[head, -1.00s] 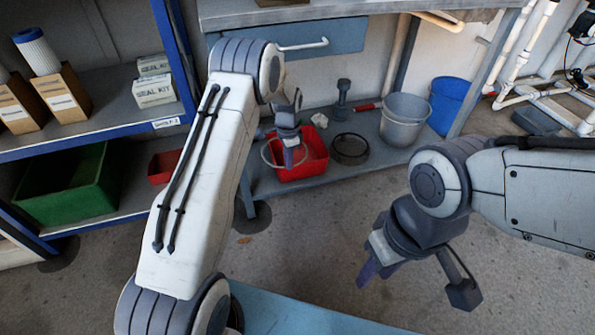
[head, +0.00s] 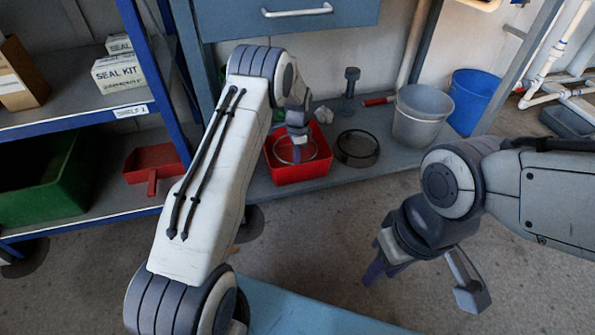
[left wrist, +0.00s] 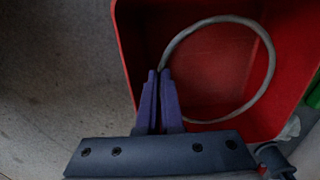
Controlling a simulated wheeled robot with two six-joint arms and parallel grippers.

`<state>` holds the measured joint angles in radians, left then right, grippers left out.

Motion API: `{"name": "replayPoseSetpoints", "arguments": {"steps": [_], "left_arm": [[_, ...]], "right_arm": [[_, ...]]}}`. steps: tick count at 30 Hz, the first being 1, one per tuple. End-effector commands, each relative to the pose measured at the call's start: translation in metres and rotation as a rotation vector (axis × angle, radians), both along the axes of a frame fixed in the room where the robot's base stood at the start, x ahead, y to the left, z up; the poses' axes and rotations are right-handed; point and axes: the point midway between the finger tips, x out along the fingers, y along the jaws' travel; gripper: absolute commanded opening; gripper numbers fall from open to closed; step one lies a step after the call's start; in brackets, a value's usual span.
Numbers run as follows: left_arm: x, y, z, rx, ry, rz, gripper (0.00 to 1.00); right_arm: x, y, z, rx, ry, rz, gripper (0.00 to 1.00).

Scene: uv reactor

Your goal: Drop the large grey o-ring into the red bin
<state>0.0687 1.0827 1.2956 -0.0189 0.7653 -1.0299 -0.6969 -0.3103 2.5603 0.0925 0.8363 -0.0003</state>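The large grey o-ring (left wrist: 271,65) is a thin hoop seen over the inside of the red bin (left wrist: 124,40) in the left wrist view. In the head view the red bin (head: 298,176) stands on the low shelf, and the o-ring (head: 281,161) shows within its outline. My left gripper (left wrist: 158,74) has its purple fingers nearly together at the o-ring's near-left edge and appears shut on it. In the head view my left gripper (head: 298,152) points down over the bin. I cannot tell whether the ring touches the bin floor. My right gripper (head: 420,280) is open and empty.
A dark round ring or shallow dish (head: 376,157), a grey bucket (head: 420,120) and a blue bucket (head: 475,97) stand right of the bin. A red scoop-like item (head: 155,160) and green bin (head: 45,185) are on the left shelf. A drawer (head: 290,22) hangs above.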

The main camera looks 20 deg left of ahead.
Motion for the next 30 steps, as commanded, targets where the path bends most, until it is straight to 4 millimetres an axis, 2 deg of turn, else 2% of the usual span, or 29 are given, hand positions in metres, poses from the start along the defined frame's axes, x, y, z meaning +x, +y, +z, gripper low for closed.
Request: {"name": "replayPoseSetpoints", "arguments": {"steps": [9, 17, 30], "left_arm": [[0.001, -0.002, -0.041, 0.000, -0.001, -0.002, 0.00], [0.001, -0.002, -0.039, 0.000, -0.002, -0.002, 0.00], [0.001, -0.002, -0.051, 0.000, -0.001, -0.002, 0.00]], "right_arm": [[0.000, 0.000, -0.029, 0.000, 0.000, 0.000, 0.39], [0.000, 0.000, -0.026, 0.000, 0.000, 0.000, 0.39], [0.000, 0.000, -0.027, 0.000, 0.000, 0.000, 0.39]]}}
